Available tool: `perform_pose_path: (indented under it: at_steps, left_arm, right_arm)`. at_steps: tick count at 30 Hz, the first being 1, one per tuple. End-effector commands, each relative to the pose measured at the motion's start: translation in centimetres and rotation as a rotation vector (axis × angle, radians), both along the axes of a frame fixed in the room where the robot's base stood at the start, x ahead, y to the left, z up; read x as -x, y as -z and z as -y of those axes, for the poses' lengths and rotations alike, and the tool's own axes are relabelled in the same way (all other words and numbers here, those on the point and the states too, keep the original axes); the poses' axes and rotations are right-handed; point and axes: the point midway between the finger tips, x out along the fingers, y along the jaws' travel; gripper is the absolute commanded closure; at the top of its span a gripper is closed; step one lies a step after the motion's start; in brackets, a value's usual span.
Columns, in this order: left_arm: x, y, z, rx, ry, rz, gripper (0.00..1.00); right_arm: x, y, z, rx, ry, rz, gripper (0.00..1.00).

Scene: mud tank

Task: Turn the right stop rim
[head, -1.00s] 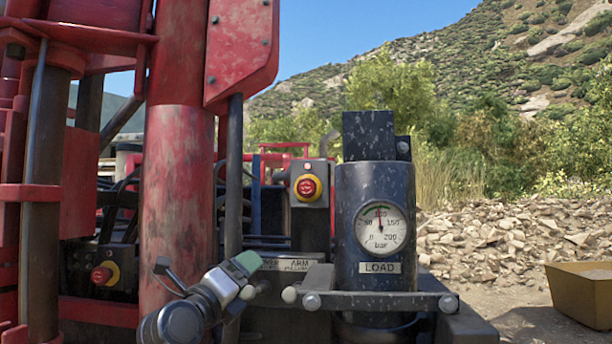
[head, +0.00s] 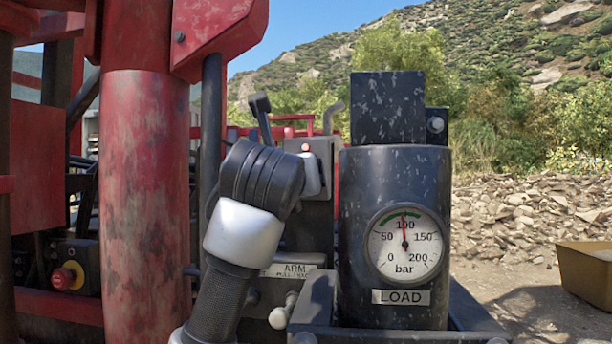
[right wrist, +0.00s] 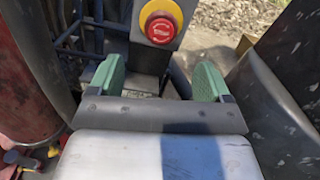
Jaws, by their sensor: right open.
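The right stop is a red mushroom button (right wrist: 160,29) with a yellow collar (right wrist: 163,5) on a grey box. It shows at the top middle of the right wrist view. In the head view my right arm hides it, and only the upper part of its grey box (head: 324,148) shows. My right gripper (right wrist: 159,66) is open and empty. Its two green-padded fingers are apart, below and to either side of the button in the wrist view, not visibly touching it. In the head view the fingers are mostly hidden behind my wrist. My left gripper is out of view.
Another red stop (head: 63,278) sits low at left. A dark cylinder with a load gauge (head: 405,245) stands close to the right of my arm. A red column (head: 145,210) and a dark rod (head: 209,130) stand to its left. A yellow bin (head: 585,285) is far right.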

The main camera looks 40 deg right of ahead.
Motion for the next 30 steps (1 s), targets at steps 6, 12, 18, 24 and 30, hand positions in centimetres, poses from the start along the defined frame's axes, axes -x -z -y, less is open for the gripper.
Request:
perform_pose_path:
  at_steps: [6,12,18,24,30]
  left_arm:
    - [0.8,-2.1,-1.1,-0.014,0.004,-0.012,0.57]
    - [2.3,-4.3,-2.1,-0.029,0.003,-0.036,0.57]
    - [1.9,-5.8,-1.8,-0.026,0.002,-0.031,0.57]
    - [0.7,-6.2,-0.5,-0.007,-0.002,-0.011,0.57]
    - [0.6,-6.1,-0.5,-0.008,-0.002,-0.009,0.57]
  right_arm:
    - [-1.8,-0.5,2.3,-0.001,0.003,-0.005,0.21]
    - [-4.3,-0.5,5.4,0.0,0.004,-0.005,0.21]
    - [-6.0,-0.3,7.5,0.0,0.001,-0.003,0.21]
    - [-6.6,0.0,8.3,0.0,0.0,-0.001,0.21]
    - [-6.6,0.1,8.3,0.0,0.0,0.0,0.21]
